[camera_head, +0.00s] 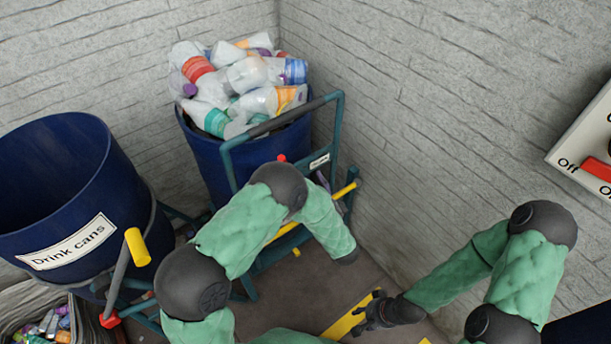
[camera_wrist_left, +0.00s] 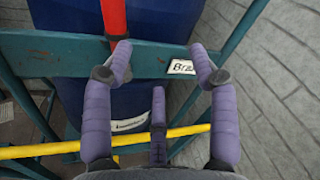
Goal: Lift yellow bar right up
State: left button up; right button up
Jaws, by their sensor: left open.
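The yellow bar (camera_head: 346,190) runs across the teal frame in front of the right-hand blue bin, its middle partly covered by my left arm. In the left wrist view the yellow bar (camera_wrist_left: 40,149) crosses low in the picture, passing behind the purple fingers. My left gripper (camera_wrist_left: 160,52) is open with its fingers spread and nothing visible between the tips. I cannot tell whether it touches the bar.
The blue bin (camera_head: 222,170) is heaped with plastic bottles (camera_head: 243,82). A "Drink cans" bin (camera_head: 60,190) stands at the left, beside a yellow handle (camera_head: 137,247). In the wrist view a red bar (camera_wrist_left: 113,18) rises near the teal frame (camera_wrist_left: 60,55). Stone walls close in behind.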

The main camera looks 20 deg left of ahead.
pick_arm(q)
jog(key=shift+b+x, duration=0.55)
jog(key=shift+x, duration=2.15)
jog(key=shift+c, duration=0.3)
grip_shut()
